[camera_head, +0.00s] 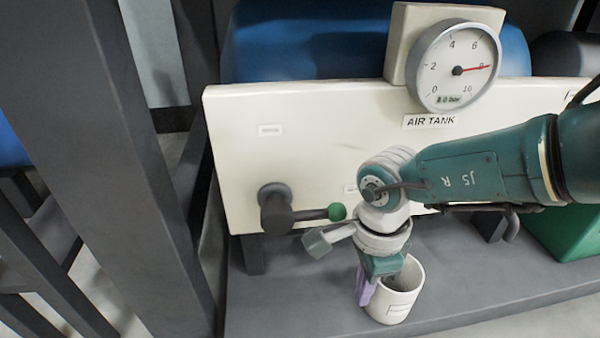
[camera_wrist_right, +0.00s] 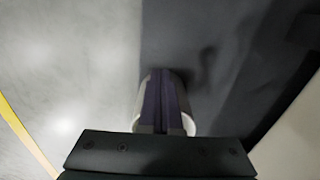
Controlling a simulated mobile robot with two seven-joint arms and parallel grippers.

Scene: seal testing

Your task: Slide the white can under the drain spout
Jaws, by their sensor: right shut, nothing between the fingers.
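The white can (camera_head: 402,298) stands upright and open-topped on the grey platform, near its front edge. My right gripper (camera_head: 364,292) points down with its purple fingers shut and empty, at the left side of the can. I cannot tell if they touch it. In the right wrist view the shut fingers (camera_wrist_right: 164,100) hide most of the can (camera_wrist_right: 190,125). The drain spout (camera_head: 275,212) is a dark pipe with a green-tipped handle (camera_head: 336,211) on the cream panel, left of and behind the can. My left gripper is out of view.
The cream panel (camera_head: 290,140) stands behind the can, with a pressure gauge (camera_head: 458,67) above it. A green box (camera_head: 568,232) is at the right. A dark post (camera_head: 130,160) stands at the left. The platform (camera_head: 290,300) is clear between spout and can.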

